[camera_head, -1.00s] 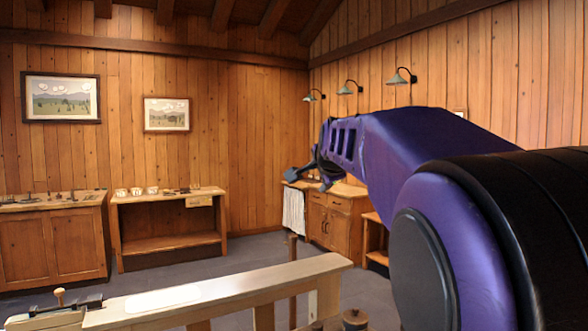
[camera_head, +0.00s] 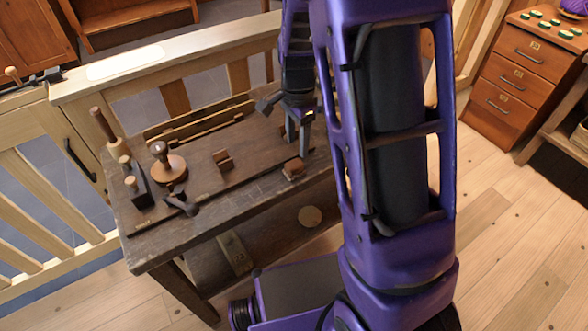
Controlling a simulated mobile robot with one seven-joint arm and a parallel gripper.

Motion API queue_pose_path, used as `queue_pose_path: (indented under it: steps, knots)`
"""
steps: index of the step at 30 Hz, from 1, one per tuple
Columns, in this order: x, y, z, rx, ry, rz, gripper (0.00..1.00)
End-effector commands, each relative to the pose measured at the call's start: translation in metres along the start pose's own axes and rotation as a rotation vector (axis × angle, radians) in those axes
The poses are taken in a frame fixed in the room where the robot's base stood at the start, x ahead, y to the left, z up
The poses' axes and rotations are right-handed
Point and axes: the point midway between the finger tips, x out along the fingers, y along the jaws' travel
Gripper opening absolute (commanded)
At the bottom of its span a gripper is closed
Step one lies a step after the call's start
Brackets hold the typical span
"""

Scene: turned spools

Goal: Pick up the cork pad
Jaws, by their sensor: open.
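A round, flat tan disc (camera_head: 310,216) that looks like the cork pad lies below the dark workbench's top, apparently on its lower shelf. My gripper (camera_head: 298,148) points down over the right part of the bench top, with its two fingers apart and nothing visible between them. It is above and slightly left of the disc in the picture, clear of it. A small brown block (camera_head: 293,169) stands on the bench just below my fingertips. I cannot tell whether they touch it.
The workbench (camera_head: 200,222) holds a plane (camera_head: 136,182), a round knobbed tool (camera_head: 170,168) and another small block (camera_head: 222,160). A flat piece (camera_head: 235,252) is below the top. A wooden gate (camera_head: 45,195) stands at left. A drawer cabinet (camera_head: 520,75) stands at right.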

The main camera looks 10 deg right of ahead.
Motion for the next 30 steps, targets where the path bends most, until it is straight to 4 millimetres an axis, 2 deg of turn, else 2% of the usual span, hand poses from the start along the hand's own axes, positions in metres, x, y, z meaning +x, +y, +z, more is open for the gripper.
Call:
queue_pose_path:
  steps: [1, 3, 11, 21, 29, 30]
  knots:
    - [0.013, 0.001, 0.0, 0.001, -0.001, 0.004, 0.57]
    - [0.022, 0.0, 0.001, 0.001, -0.001, 0.002, 0.57]
    - [0.036, -0.001, 0.001, -0.001, -0.001, 0.0, 0.57]
    - [0.081, -0.003, 0.006, 0.001, -0.001, 0.0, 0.57]
    - [0.084, -0.003, 0.006, 0.0, 0.0, -0.002, 0.57]
    - [0.084, -0.003, 0.006, 0.0, 0.0, -0.002, 0.5]
